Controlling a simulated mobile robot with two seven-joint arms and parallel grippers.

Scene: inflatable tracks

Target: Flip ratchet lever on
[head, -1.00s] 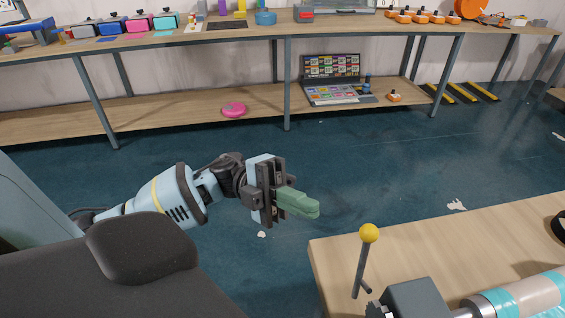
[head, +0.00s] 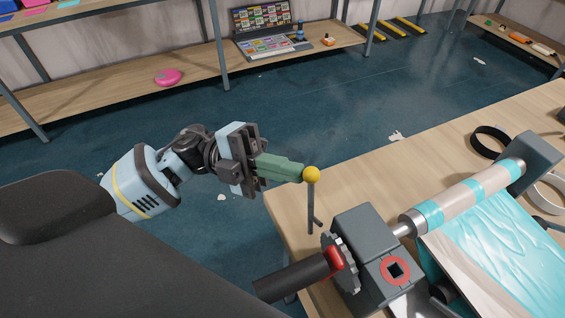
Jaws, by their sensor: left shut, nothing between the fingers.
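The ratchet lever (head: 311,205) is a thin dark rod with a yellow ball knob (head: 311,174). It stands upright beside a grey block (head: 372,240) and a toothed ratchet wheel (head: 341,262) on the wooden table. My left gripper (head: 300,171) has green fingers that are shut and empty. Their tips overlap the left edge of the yellow knob in the picture; I cannot tell whether they touch it. My right gripper is not in view.
A black crank handle (head: 290,277) with a red collar juts left from the wheel. A striped roller (head: 470,195) and a teal sheet (head: 505,245) lie right of the block. A black ring (head: 491,142) lies behind on the table (head: 400,175). Open floor lies beyond.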

